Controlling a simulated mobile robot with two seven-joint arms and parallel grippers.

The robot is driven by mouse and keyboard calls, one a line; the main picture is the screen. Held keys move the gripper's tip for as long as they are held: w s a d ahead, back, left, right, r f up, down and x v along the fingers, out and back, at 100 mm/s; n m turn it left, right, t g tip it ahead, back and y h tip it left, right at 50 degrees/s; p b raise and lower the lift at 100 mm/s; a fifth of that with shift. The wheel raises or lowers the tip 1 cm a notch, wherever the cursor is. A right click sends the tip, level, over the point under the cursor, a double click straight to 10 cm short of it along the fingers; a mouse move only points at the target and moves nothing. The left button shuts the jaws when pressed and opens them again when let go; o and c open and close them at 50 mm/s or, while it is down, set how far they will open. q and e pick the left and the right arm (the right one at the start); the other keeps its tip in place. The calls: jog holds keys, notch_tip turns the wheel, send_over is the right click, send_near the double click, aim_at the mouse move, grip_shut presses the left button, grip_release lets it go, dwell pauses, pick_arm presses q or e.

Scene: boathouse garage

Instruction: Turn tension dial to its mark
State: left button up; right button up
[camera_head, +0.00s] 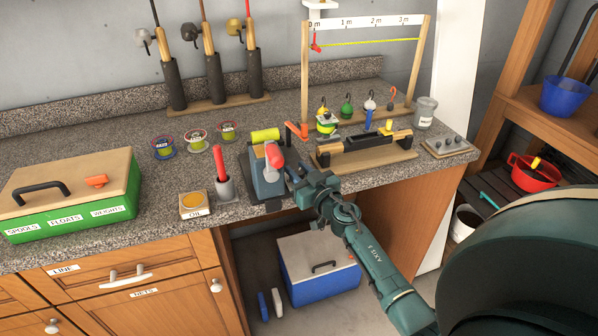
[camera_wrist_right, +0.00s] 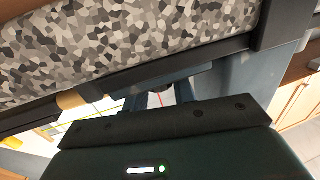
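A blue-grey winding device (camera_head: 262,186) stands at the counter's front edge, with a yellow spool (camera_head: 265,135) on top. A rounded red-pink part (camera_head: 274,154) shows on its right side; I cannot make out a dial face or a mark. My right gripper (camera_head: 291,176) is against the device's right side, with its tips largely hidden. In the right wrist view my fingers (camera_wrist_right: 162,97) show with a light gap and a thin red line between them; whether they grip anything is unclear. My left gripper is out of view.
A red-handled tool in a grey holder (camera_head: 226,188) and an oil box (camera_head: 194,204) stand left of the device. A wooden stand with a black bar (camera_head: 366,152) is close on the right. A green tackle box (camera_head: 75,205) sits far left.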

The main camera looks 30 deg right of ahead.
jog(key=c, duration=0.4)
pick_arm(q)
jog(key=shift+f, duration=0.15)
